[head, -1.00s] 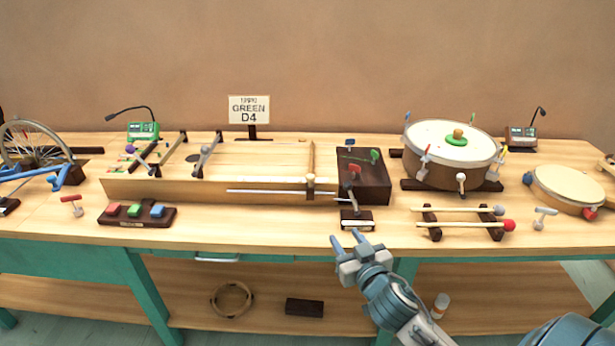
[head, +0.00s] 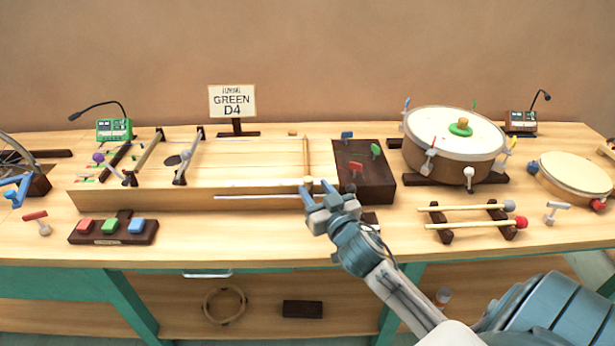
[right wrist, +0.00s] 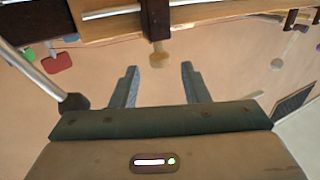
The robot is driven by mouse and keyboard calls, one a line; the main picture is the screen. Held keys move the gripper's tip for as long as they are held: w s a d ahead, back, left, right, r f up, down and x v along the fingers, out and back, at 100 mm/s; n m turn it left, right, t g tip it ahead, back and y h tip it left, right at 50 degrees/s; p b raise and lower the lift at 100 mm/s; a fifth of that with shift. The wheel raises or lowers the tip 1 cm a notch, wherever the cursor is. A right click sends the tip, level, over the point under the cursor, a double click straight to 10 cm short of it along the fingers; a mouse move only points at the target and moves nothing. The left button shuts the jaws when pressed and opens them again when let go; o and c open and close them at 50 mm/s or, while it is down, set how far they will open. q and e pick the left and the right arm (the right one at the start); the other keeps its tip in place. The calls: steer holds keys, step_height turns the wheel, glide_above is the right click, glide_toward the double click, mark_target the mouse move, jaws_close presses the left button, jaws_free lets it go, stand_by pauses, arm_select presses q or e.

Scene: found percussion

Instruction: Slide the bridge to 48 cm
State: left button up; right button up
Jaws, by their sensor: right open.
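A long wooden string box (head: 130,200) lies on the bench. A thin light-wood bridge (head: 306,155) crosses it near its right end, with a small pale knob (head: 308,181) at the front. A pale strip (head: 255,196) runs along the box's front. My right gripper (head: 317,189) is open and empty at the front of the box, by the knob. In the right wrist view the wooden knob (right wrist: 159,57) shows just beyond and between the two open fingertips (right wrist: 158,70), not clasped. My left gripper is not in view.
A dark block (head: 365,180) with coloured tags stands just right of the bridge. A drum (head: 453,145) and sticks on a rack (head: 440,222) lie farther right. Coloured buttons on a dark base (head: 145,238) sit at the front left. A sign (head: 232,101) reads GREEN D4.

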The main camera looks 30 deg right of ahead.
mark_target(310, 183)
steer(key=w, duration=0.4)
steer(key=shift+w+d+p, duration=0.3)
steer(key=shift+w+d, duration=0.05)
steer(key=shift+w, duration=0.05)
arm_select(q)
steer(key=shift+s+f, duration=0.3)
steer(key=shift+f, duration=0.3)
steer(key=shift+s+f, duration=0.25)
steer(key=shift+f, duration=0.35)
arm_select(e)
jaws_close()
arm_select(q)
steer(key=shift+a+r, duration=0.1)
